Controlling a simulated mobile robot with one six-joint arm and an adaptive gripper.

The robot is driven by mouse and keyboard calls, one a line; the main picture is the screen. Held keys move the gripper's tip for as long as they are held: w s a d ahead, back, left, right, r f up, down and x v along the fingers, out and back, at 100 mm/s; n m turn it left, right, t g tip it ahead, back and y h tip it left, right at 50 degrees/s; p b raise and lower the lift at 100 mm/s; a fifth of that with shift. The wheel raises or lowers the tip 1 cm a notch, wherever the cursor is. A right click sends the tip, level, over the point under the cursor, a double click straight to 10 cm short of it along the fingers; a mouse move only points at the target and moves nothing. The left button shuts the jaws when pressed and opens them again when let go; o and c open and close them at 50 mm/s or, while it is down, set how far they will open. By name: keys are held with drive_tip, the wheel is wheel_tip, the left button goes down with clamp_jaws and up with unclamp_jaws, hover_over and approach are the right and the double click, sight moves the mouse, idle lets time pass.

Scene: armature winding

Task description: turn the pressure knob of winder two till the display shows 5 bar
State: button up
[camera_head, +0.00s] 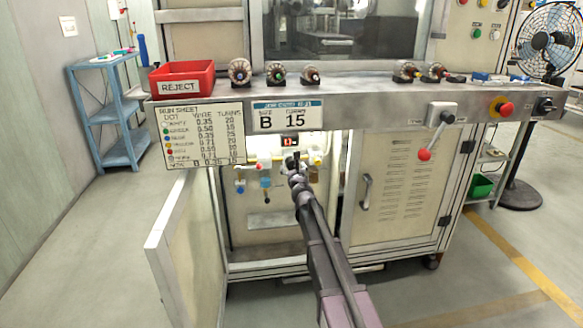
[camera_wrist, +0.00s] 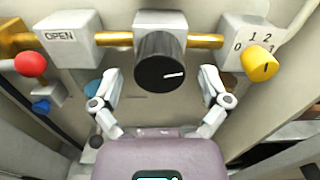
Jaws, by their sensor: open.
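A black round knob (camera_wrist: 166,64) sits on a grey block on a brass pipe in the wrist view. Its white mark points right and slightly up. My gripper (camera_wrist: 161,75) is open, with one finger to each side of the knob's lower part; I cannot tell whether either finger touches it. In the head view my gripper (camera_head: 296,178) reaches into the open cabinet under the machine. A small display (camera_head: 290,141) with red digits is lit above it, too small to read. The knob is hidden behind my gripper there.
In the wrist view, a block marked OPEN and a red ball handle (camera_wrist: 30,64) are left, and a yellow selector (camera_wrist: 259,63) with numbers is right. In the head view, the cabinet door (camera_head: 185,240) stands open at left; the right door (camera_head: 398,190) is closed.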

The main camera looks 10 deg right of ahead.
drive_tip(key=shift+w, duration=0.35)
drive_tip(key=c, duration=1.1)
drive_tip(key=shift+a, duration=0.2)
drive_tip(key=shift+c, duration=0.2)
drive_tip(key=shift+d, duration=0.1)
